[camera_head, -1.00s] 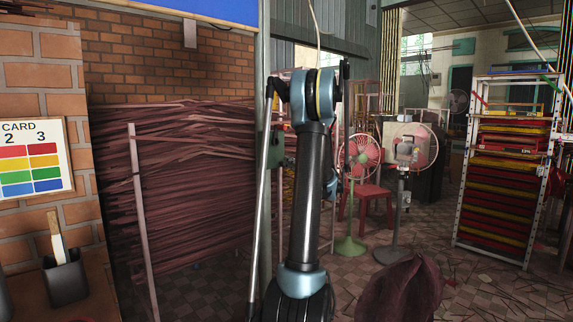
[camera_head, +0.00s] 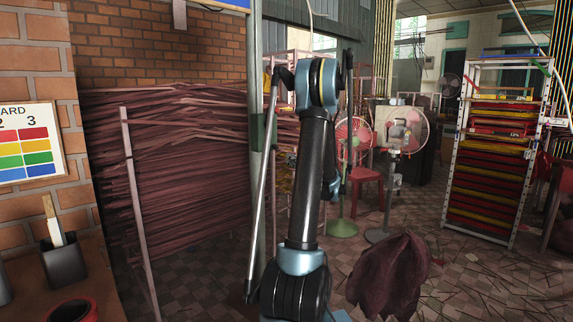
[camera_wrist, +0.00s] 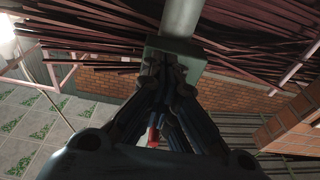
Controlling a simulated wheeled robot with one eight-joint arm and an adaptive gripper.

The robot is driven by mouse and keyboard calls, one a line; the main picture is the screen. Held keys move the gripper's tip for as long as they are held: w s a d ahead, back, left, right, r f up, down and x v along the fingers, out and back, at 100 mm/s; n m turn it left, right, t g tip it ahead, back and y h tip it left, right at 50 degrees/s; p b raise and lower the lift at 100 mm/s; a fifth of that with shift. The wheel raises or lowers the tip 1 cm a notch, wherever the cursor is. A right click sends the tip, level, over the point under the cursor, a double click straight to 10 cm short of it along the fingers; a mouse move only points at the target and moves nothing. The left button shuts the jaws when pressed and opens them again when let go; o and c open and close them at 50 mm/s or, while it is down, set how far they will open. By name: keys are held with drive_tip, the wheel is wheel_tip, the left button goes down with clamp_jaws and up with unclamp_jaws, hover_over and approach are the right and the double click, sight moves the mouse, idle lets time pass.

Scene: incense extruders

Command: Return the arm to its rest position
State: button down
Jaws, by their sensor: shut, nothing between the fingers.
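My arm stands nearly upright in the middle of the head view, with a dark tube between blue joints. My gripper (camera_wrist: 164,66) shows in the wrist view, shut and holding nothing. Its fingertips appear in front of a grey-green box on a pole (camera_wrist: 178,52). I cannot tell whether they touch it. The same pole and box (camera_head: 263,132) stand just left of my arm in the head view. I cannot make out my fingers in the head view.
Stacked reddish-brown sticks (camera_head: 195,180) fill the left behind a post (camera_head: 134,190). Pedestal fans (camera_head: 353,140), a red stool (camera_head: 367,188) and a tray rack (camera_head: 496,150) stand right. A dark red bundle (camera_head: 390,278) lies near my arm. A cup (camera_head: 63,264) and red-rimmed bowl (camera_head: 72,311) are lower left.

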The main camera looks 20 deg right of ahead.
drive_tip(key=s+a+f+g, duration=0.2)
drive_tip(key=s+a+g, duration=0.3)
drive_tip(key=s+a, duration=0.55)
drive_tip(key=s+a+f+g, duration=0.2)
drive_tip(key=s+a+g, duration=0.45)
drive_tip(key=a, duration=0.65)
drive_tip(key=s+a+f+m+g+h, duration=0.1)
drive_tip(key=s+f+h, duration=0.15)
drive_tip(key=s, duration=0.55)
drive_tip(key=s+a+f+m+g+h, duration=0.15)
drive_tip(key=s+f, duration=0.25)
drive_tip(key=s, duration=0.5)
drive_tip(key=s+d+f+m+h, duration=0.1)
drive_tip(key=s+d+f, duration=0.1)
drive_tip(key=s, duration=0.3)
drive_tip(key=s+d+f+g+h, duration=0.1)
drive_tip(key=s+d+f+h, duration=0.1)
drive_tip(key=s, duration=0.3)
drive_tip(key=s+d+f+m+h, duration=0.1)
drive_tip(key=s+d+f+h, duration=0.1)
drive_tip(key=s, duration=0.3)
drive_tip(key=shift+f+m, duration=0.35)
drive_tip(key=shift+f, duration=0.45)
drive_tip(key=shift+w+f, duration=0.2)
drive_tip(key=shift+w, duration=0.3)
